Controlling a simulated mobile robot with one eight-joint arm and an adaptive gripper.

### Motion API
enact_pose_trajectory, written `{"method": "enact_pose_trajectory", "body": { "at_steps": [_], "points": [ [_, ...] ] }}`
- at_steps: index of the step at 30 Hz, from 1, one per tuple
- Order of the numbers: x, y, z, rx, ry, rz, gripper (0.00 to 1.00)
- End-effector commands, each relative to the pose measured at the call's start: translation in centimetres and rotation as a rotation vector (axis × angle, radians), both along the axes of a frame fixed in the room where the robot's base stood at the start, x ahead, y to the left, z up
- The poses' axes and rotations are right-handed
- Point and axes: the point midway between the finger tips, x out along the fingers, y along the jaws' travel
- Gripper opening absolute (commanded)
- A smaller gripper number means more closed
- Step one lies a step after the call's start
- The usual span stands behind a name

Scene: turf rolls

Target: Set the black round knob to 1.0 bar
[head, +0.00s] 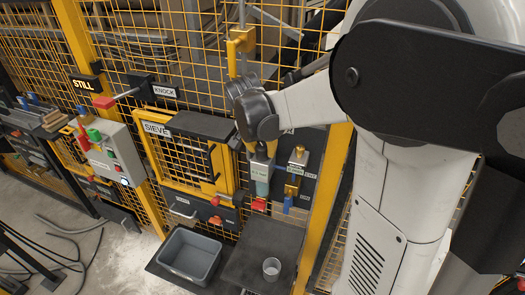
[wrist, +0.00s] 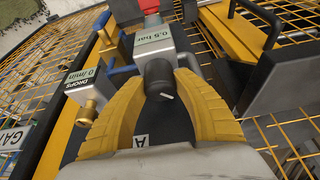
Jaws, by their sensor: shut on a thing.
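The black round knob (wrist: 158,82) sits at the end of a grey regulator block in the wrist view, with a white pointer mark on its face. The block's readout (wrist: 153,40) reads 0.5 bar. My gripper (wrist: 160,92) has its yellow fingers closed around the knob, one on each side. In the head view my gripper (head: 262,152) points down onto the top of the regulator block (head: 261,169); the knob is hidden there by the fingers.
A drops readout (wrist: 84,78) showing 0 /min and a brass fitting (wrist: 89,112) stand close beside the knob. Yellow mesh fencing surrounds the panel. Below are a grey bin (head: 170,258) and a dark tray (head: 243,265) with a clear cup (head: 271,267). A SIEVE hatch (head: 158,130) is left.

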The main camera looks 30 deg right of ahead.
Motion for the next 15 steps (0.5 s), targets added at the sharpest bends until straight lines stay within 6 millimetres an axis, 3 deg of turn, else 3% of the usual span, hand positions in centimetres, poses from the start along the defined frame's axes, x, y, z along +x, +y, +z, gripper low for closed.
{"method": "enact_pose_trajectory", "body": {
  "at_steps": [15],
  "points": [
    [-0.04,0.00,-0.10,0.002,0.001,-0.248,0.05]
  ]
}}
